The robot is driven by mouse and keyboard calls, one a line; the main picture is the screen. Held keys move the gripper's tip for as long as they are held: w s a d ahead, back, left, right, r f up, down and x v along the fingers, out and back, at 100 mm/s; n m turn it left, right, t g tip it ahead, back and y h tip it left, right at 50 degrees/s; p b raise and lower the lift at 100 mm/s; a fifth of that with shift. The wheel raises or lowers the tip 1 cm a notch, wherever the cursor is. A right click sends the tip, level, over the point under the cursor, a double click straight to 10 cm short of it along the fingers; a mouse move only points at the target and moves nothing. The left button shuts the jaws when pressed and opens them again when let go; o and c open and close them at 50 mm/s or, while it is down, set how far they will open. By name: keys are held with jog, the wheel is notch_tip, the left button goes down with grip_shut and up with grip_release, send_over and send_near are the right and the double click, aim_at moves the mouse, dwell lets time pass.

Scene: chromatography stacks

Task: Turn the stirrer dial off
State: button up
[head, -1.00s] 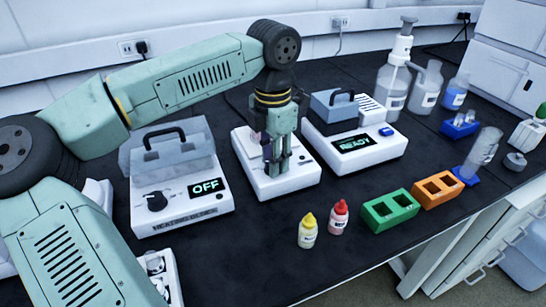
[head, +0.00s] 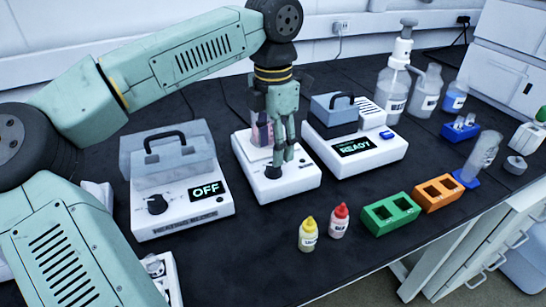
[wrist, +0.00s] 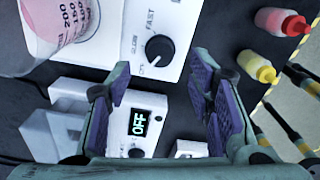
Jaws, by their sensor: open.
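The stirrer (head: 300,184) is a white box in the middle of the bench, with a beaker of pink liquid (wrist: 58,25) on it. Its round black dial (head: 272,171) is on the front face, and it also shows in the wrist view (wrist: 160,47). SLOW and FAST are printed around the dial; a short label at its lower left is too small to read surely. My gripper (head: 283,156) is open and empty, above the stirrer by the dial. In the wrist view the dial lies beyond the fingertips, apart from them.
A heating block (head: 180,215) with its own dial and an OFF display stands left. A device showing READY (head: 355,148) stands close on the right. Yellow (head: 308,234) and red-capped bottles (head: 339,221) and green (head: 391,215) and orange racks (head: 438,194) are in front.

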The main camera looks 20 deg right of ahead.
notch_tip(320, 180, up, 7)
jog(key=shift+r, duration=0.15)
dwell(0.5)
